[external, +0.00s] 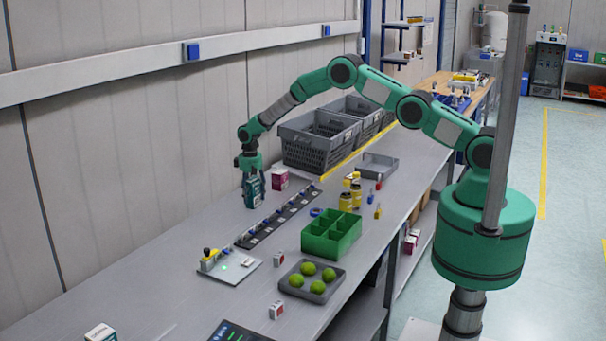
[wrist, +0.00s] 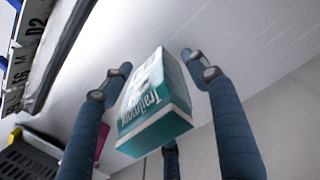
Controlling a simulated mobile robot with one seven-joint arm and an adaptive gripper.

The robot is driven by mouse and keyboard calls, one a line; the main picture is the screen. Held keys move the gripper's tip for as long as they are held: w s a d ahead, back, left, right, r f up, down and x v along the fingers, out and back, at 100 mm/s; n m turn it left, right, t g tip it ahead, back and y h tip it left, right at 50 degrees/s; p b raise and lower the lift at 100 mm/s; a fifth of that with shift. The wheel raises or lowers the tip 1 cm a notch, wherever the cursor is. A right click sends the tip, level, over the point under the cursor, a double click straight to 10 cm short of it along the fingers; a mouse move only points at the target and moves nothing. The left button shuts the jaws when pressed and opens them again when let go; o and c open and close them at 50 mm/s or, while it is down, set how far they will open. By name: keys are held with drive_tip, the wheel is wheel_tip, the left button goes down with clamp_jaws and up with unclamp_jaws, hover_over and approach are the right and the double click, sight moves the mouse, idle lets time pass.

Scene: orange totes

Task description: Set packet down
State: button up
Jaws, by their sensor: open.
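A teal and white packet (external: 253,197) appears to stand upright on the grey bench, below the end of my arm. It also shows in the wrist view (wrist: 155,103), with part of its lettering readable. My gripper (external: 251,174) points down over the packet's top. In the wrist view my gripper (wrist: 157,72) is open, its dark fingers spread around the packet with visible gaps at the left and right. Contact at the lower finger cannot be told.
A pink and white box (external: 279,180) stands just right of the packet. A dark labelled strip (external: 278,216) runs along the bench in front. Grey crates (external: 318,145) stand behind to the right. A green divided bin (external: 331,233) is nearer the front. Bench left of the packet is clear.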

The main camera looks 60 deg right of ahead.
sight(251, 179)
wheel_tip(251, 179, up, 12)
drive_tip(key=shift+a+f+b, duration=0.1)
drive_tip(key=shift+f+b, duration=0.05)
drive_tip(key=shift+b, duration=0.2)
idle(0.9)
